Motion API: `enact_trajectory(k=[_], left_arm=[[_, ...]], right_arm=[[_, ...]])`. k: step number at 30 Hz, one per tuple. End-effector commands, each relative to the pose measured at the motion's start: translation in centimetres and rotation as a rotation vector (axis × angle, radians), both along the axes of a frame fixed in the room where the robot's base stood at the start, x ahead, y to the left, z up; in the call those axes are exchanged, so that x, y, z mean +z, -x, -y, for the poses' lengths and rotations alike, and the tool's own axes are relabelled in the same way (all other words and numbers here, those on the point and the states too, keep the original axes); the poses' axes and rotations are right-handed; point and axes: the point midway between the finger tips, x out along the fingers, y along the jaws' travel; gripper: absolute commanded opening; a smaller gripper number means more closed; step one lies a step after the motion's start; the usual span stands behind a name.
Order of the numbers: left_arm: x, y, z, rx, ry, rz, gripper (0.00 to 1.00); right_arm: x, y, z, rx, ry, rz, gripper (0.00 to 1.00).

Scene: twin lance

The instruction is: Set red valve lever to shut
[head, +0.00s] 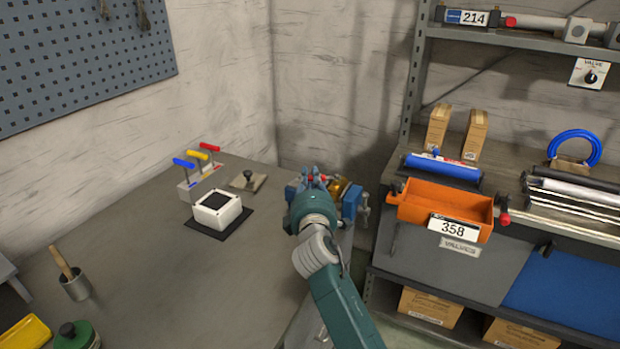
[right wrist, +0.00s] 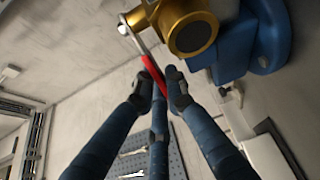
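The brass valve (right wrist: 192,28) is clamped in the blue vise (right wrist: 262,35). In the head view the vise (head: 350,200) stands at the table's right edge, and the brass (head: 338,187) shows partly behind my gripper. The red lever (right wrist: 152,70) runs from the valve's metal arm down between my right fingers. My right gripper (right wrist: 160,85) has its fingertips apart on either side of the lever's red end. I cannot tell whether any finger touches it. In the head view my right gripper (head: 316,180) covers most of the lever. My left gripper is not in view.
T-handled tools (head: 198,165) in blue, yellow and red stand on the table at left, near a white box (head: 217,211). An orange bin (head: 408,207) stands on the shelf bench at right. The table's middle is clear.

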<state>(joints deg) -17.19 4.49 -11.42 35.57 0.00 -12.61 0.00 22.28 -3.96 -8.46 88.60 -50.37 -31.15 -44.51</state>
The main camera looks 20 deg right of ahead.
Motion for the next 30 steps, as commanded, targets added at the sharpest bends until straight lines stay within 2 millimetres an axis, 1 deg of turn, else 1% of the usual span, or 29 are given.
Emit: enact_trajectory(k=[1,3,11,14,17,24,30], left_arm=[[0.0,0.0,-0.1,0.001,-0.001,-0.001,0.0],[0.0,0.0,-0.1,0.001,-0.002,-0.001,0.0],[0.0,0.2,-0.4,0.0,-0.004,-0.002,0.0],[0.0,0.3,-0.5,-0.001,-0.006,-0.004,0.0],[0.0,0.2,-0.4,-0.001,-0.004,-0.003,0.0],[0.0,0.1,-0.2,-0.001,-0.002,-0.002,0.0],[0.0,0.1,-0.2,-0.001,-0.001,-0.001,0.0]], right_arm=[[0.0,0.0,0.0,0.0,0.0,0.0,0.21],[0.0,0.0,0.0,0.0,0.0,0.0,0.32],[-0.1,0.0,0.0,0.0,0.0,-0.001,0.32],[-0.1,0.3,0.0,0.0,0.0,-0.001,0.32],[-0.2,1.2,-0.3,0.001,0.0,-0.001,0.32],[-0.1,4.9,-1.2,0.001,-0.002,0.0,0.32],[0.0,7.1,-1.9,0.002,0.0,0.001,0.32]])
